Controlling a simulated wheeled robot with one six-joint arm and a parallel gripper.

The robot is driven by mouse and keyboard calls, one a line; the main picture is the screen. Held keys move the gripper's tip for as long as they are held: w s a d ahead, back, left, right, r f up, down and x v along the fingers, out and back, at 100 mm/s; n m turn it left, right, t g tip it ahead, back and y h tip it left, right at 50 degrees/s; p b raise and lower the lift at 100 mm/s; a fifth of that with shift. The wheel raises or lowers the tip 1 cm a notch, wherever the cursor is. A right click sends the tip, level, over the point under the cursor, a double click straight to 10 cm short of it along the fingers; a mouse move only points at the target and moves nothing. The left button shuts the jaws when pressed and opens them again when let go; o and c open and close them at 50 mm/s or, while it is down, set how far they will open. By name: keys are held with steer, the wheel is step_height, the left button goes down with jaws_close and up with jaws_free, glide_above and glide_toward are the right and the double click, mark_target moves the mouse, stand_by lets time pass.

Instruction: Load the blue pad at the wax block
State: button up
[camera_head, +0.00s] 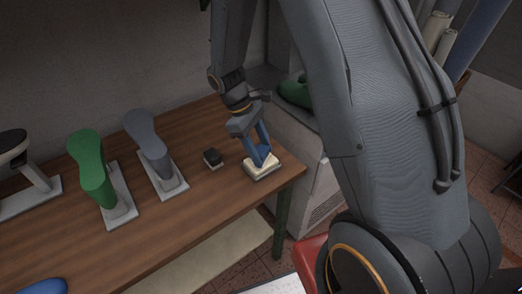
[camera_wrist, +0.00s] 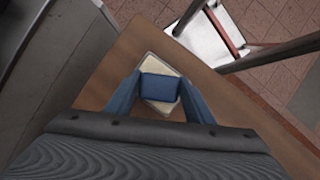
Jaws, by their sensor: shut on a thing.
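The wax block (camera_head: 269,172) is a cream slab on a dark-edged base at the right corner of the wooden table. My gripper (camera_head: 263,160) is above it, pointing down. In the wrist view my gripper (camera_wrist: 160,95) is shut on the blue pad (camera_wrist: 160,87), which lies between its two blue fingers. The wax block (camera_wrist: 159,62) shows around and beneath the pad. The pad appears at or very near the wax surface; I cannot tell whether it touches.
A small dark block (camera_head: 212,158) lies left of the wax block. A grey last (camera_head: 150,145) and a green last (camera_head: 92,168) stand on stands farther left. A blue object (camera_head: 42,287) is at the lower left. The table (camera_head: 200,207) is bare in front.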

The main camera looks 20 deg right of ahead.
mark_target(261, 150)
steer(key=shift+r+p, duration=2.65)
steer(key=shift+r, duration=0.85)
